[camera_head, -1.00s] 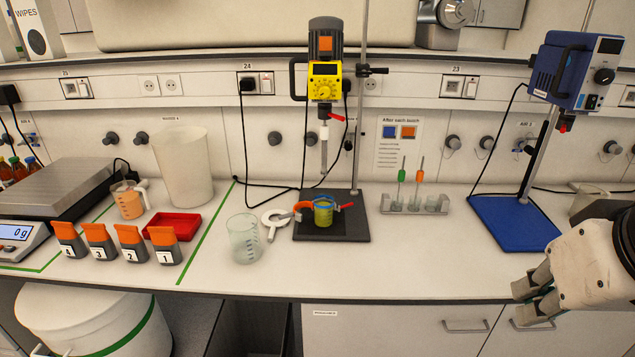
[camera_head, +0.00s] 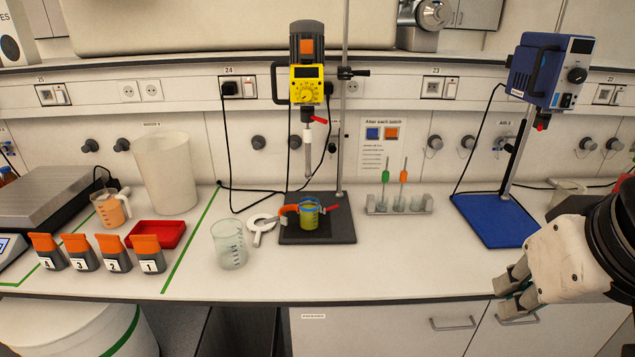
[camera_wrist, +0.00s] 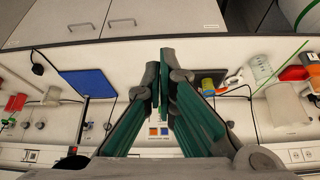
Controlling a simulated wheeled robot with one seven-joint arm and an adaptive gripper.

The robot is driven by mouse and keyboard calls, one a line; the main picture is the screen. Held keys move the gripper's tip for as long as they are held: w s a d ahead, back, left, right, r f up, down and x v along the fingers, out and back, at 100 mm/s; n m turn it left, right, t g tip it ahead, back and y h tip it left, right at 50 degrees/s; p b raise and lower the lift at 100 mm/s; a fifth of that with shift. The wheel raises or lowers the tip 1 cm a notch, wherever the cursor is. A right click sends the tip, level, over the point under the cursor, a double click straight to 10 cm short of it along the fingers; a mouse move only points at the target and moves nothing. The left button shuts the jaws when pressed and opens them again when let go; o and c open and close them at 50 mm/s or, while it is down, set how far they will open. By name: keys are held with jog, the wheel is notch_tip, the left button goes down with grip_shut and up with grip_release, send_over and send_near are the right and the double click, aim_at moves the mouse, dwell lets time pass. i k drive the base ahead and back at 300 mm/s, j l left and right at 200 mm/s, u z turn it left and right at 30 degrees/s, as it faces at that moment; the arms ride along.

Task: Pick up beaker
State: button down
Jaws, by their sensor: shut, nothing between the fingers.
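An empty clear glass beaker (camera_head: 229,246) stands upright on the white bench, left of the yellow stirrer's stand. It also shows upside down at the upper right of the wrist view (camera_wrist: 261,69). Another beaker (camera_head: 309,218) with yellow-green contents sits on the stirrer's black base, with an orange-and-red clamp around it. A jug with orange contents (camera_head: 109,211) stands by the scale. My gripper (camera_head: 510,293) is at the right, near the bench's front edge, well apart from the beakers. Its fingers (camera_wrist: 160,75) are shut and empty.
The yellow stirrer (camera_head: 307,84) hangs on a tall pole. A tube rack (camera_head: 398,207) and a blue stand base (camera_head: 496,219) are to its right. Several numbered orange-topped containers (camera_head: 149,254), a red tray (camera_head: 157,233) and a large white container (camera_head: 166,172) are left. The front middle bench is clear.

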aim_at(308, 205)
jog(key=j+z, duration=0.1)
jog(key=j, duration=0.55)
jog(key=j+z, duration=0.15)
jog(key=j, duration=0.45)
jog(key=k+j+z, duration=0.1)
jog(key=j, duration=0.55)
jog(key=j+z, duration=0.1)
jog(key=j, duration=0.5)
jog(key=k, duration=0.05)
